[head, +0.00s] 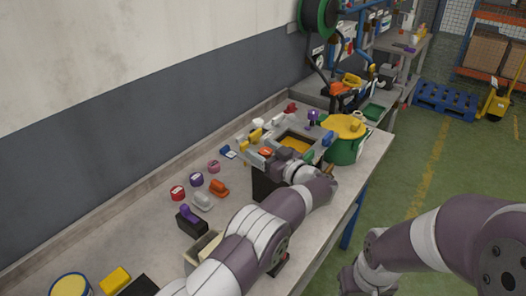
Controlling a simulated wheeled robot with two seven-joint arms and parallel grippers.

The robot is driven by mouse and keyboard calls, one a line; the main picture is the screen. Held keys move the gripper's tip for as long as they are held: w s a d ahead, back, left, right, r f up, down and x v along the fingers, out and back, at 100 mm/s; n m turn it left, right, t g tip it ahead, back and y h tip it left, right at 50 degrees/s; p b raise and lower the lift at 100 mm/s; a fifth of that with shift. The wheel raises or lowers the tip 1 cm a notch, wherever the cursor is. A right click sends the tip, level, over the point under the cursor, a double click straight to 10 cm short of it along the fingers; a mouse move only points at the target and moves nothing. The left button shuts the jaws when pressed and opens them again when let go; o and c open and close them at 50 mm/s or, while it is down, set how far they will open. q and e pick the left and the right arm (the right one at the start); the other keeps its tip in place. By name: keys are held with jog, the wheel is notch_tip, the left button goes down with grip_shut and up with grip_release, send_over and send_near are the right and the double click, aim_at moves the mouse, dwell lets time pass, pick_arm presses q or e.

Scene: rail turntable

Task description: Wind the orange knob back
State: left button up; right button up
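A small orange piece (265,152), which looks like the orange knob, shows at the left edge of the dark box-like fixture on the bench. My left gripper (272,163) is right at it, reaching over the fixture from the near side. The fingers are small and partly hidden by the gripper's own body, so I cannot tell whether they touch the knob or are shut. A yellow panel (296,144) in a dark frame lies just beyond the gripper. My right gripper (357,284) is low at the bottom of the view, off the bench, its fingers unclear.
A green pot with a yellow lid (344,126) stands right of the fixture. Left of it lie a purple-topped block (190,218), an orange-and-grey piece (218,188) and several round caps. A wall runs along the bench's back. Open floor lies to the right.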

pick_arm(q)
jog(key=b+v, duration=0.3)
jog(key=v, duration=0.9)
jog(key=shift+s+d, duration=0.2)
jog(key=shift+s, duration=0.1)
jog(key=shift+r, duration=0.1)
